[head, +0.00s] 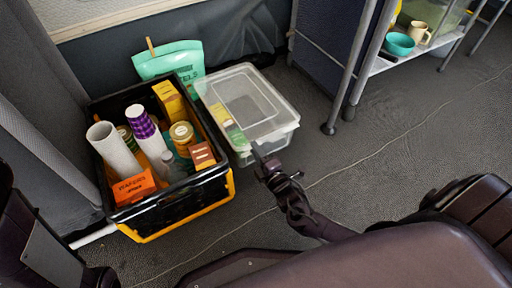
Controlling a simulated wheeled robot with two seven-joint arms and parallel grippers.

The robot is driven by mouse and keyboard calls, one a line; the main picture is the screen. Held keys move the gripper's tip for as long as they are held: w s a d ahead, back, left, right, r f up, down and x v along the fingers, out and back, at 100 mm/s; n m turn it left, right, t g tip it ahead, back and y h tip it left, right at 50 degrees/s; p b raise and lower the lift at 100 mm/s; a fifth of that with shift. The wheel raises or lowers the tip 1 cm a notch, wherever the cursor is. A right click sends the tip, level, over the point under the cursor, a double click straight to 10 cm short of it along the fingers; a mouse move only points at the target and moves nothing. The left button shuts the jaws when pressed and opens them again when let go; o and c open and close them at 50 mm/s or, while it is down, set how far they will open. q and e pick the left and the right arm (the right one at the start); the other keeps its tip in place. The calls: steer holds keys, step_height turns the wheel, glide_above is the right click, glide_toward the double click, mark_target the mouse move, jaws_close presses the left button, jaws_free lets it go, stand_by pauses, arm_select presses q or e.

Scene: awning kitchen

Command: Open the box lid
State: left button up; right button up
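A clear plastic box with a translucent lid (248,101) sits on the grey floor, right of a black crate. The lid lies flat on the box and looks closed. Green and yellow items show through its left side. My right gripper (259,152) is at the box's near edge, just below the lid's front rim. I cannot tell whether it touches the box, and its fingers are too small and dark to show a gap. Part of my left arm shows at the lower left, but its gripper is not visible.
The black and yellow crate (185,208), full of packages, bottles and a paper roll, stands close against the box's left side. A teal bag (168,60) is behind it. A metal-legged shelf (385,65) with a bowl (398,44) and mug (418,33) stands right. Floor to the right is clear.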

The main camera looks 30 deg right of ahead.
steer(key=shift+s, duration=0.1)
jaws_close()
stand_by(1.2)
